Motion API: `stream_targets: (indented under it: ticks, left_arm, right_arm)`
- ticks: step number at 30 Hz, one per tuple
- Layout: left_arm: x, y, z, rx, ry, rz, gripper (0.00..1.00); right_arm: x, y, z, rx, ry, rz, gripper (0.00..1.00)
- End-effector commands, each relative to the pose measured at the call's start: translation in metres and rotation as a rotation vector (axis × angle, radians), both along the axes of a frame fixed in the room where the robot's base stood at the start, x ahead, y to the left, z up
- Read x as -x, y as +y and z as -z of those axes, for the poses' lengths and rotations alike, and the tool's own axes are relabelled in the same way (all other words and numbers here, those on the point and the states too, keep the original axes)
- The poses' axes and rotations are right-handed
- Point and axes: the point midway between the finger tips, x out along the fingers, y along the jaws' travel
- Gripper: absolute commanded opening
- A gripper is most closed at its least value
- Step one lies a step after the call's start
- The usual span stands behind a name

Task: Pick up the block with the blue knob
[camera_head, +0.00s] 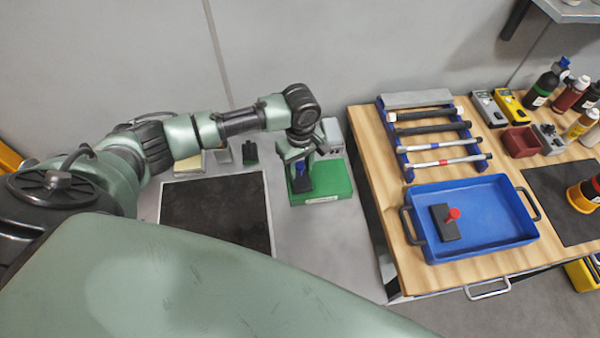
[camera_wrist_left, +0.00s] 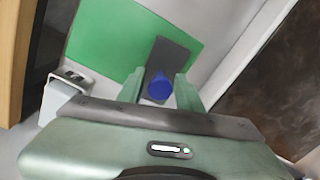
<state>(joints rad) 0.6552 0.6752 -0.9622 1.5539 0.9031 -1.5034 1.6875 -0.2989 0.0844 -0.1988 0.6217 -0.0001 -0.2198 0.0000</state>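The dark block with the blue knob (camera_head: 301,183) stands on a green surface (camera_head: 335,180) in the head view. In the left wrist view the blue knob (camera_wrist_left: 159,88) shows from above, with the dark grey block (camera_wrist_left: 168,58) under and beyond it. My left gripper (camera_head: 299,156) comes down over the knob. In the wrist view its two fingers (camera_wrist_left: 159,90) are apart, one on each side of the knob, with gaps visible. I cannot tell how far down the fingertips reach beside the knob. My right gripper is in neither view.
A wooden table on the right bears a blue tray (camera_head: 485,248) with a red-knobbed block (camera_head: 447,222), a rod rack (camera_head: 398,150) and bottles. A grey device (camera_head: 331,135) stands close to my left gripper. A black mat (camera_head: 215,210) lies left of the green surface.

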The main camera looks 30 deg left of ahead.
Motion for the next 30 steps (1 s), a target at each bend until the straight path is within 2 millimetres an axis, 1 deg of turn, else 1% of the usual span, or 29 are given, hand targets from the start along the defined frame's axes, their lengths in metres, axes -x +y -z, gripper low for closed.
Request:
stream_targets:
  ticks: [2, 6, 7, 10, 11, 30]
  left_arm:
    - [-0.0003, 0.0001, 0.0021, 0.001, -0.001, 0.0, 0.36]
    - [-0.0004, 0.0, 0.002, 0.001, -0.001, 0.0, 0.36]
    - [-0.0004, 0.0, 0.002, 0.0, -0.001, 0.0, 0.33]
    - [-0.0004, 0.0001, 0.0018, 0.0, -0.001, 0.0, 0.05]
    - [-0.0004, 0.0001, 0.0018, 0.0, -0.001, 0.0, 0.0]
    - [-0.0008, 0.0005, 0.0012, -0.001, -0.003, -0.001, 0.0]
  right_arm:
    - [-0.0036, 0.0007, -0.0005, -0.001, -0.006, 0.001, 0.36]
    - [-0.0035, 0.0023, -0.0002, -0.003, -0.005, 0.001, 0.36]
    - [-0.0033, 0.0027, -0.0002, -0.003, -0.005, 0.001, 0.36]
    - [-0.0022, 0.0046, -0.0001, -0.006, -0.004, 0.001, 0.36]
    - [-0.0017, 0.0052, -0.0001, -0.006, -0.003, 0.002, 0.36]
    - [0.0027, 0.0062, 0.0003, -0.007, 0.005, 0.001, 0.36]
